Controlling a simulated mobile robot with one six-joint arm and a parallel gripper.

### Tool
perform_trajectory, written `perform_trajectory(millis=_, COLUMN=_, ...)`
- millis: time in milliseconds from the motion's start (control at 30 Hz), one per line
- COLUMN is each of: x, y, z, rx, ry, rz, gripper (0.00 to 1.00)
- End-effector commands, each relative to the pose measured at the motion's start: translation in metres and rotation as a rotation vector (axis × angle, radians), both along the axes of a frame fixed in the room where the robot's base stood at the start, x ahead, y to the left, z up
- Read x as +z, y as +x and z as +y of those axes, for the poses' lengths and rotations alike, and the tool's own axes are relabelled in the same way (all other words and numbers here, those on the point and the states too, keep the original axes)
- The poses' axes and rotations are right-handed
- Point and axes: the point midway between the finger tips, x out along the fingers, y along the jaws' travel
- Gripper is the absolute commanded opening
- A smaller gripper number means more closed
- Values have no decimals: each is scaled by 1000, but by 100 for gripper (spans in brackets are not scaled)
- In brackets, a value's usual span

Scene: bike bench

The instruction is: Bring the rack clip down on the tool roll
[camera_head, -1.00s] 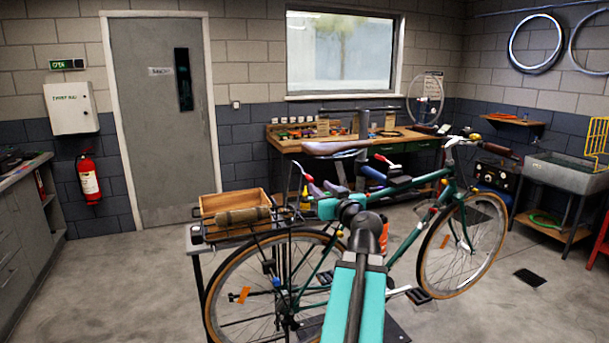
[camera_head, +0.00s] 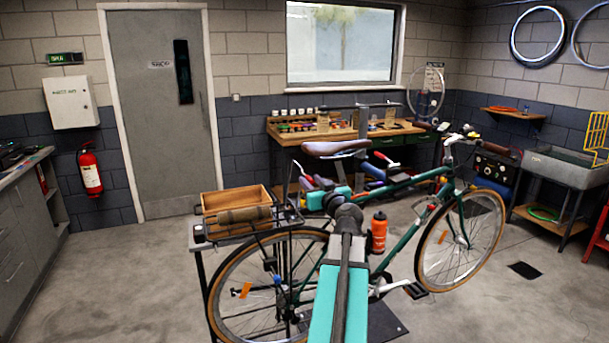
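The tool roll (camera_head: 243,215) is a rolled brown-olive bundle lying across the bike's rear rack (camera_head: 262,232). Thin dark bars at the roll's right end (camera_head: 291,213) may be the rack clip; they look raised, but are too small to be sure. My turquoise and black arm reaches up from the bottom middle. My gripper (camera_head: 308,186) is at its far end, to the right of the roll and apart from it in the picture. Its fingers are small and blend with the items behind, so their opening and any contact are unclear.
A wooden box (camera_head: 236,200) stands directly behind the roll. The green bike (camera_head: 405,185) fills the middle, with its saddle (camera_head: 335,147) above my gripper and an orange bottle (camera_head: 378,232) right of my arm. A workbench (camera_head: 290,138) is behind. The floor at left is clear.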

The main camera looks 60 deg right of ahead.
Motion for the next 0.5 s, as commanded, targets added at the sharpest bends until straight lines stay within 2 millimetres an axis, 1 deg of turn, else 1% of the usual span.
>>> perform_trajectory(millis=33, x=2, y=6, z=-5, rx=2, ry=0, rz=0, gripper=31)
perform_trajectory(millis=300, x=2, y=28, z=-21, rx=1, ry=1, rz=1, gripper=31)
perform_trajectory(millis=500, x=2, y=40, z=-30, rx=1, ry=1, rz=-1, gripper=31)
